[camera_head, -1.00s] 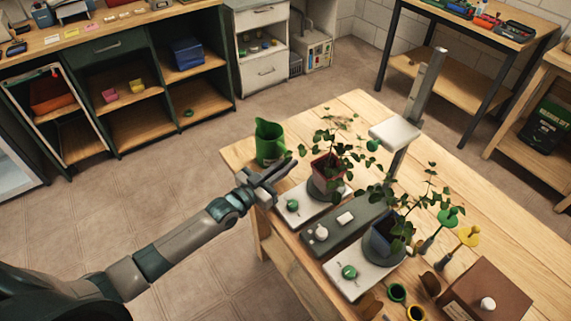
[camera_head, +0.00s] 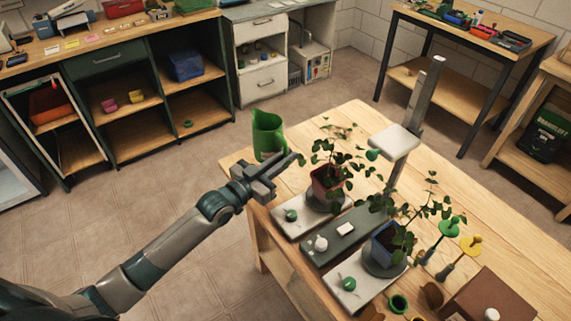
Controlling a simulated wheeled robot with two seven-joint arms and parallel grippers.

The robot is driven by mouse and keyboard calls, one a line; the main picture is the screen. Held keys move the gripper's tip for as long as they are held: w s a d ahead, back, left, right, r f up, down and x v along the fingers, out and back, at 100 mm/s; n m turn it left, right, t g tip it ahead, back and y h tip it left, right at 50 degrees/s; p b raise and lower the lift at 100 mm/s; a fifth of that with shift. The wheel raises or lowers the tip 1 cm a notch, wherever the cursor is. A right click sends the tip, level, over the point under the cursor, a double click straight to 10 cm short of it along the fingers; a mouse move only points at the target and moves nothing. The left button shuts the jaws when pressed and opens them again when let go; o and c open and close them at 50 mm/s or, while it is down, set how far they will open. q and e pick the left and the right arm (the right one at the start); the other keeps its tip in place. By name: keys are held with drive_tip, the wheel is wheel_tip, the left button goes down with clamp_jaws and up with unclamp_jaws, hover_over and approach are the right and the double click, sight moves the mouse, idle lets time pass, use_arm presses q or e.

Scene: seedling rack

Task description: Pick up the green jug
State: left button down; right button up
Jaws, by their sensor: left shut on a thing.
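The green jug (camera_head: 266,137) is upright at the far left corner of the wooden table (camera_head: 365,118). My left gripper (camera_head: 282,168) reaches in from the left and is shut on the jug at its near side, low down. The fingers partly hide the jug's lower part and the exact place of contact. The jug appears raised a little off the table, though its underside is hard to see. My right gripper is not in view.
Close to the right of my left gripper stand a reddish potted plant (camera_head: 326,184) and a white plate with a green knob (camera_head: 291,215). A blue potted plant (camera_head: 383,246) and a grey post (camera_head: 428,90) are farther right. Open floor lies left of the table.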

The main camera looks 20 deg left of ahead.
use_arm(q)
drive_tip(key=shift+r, duration=1.25)
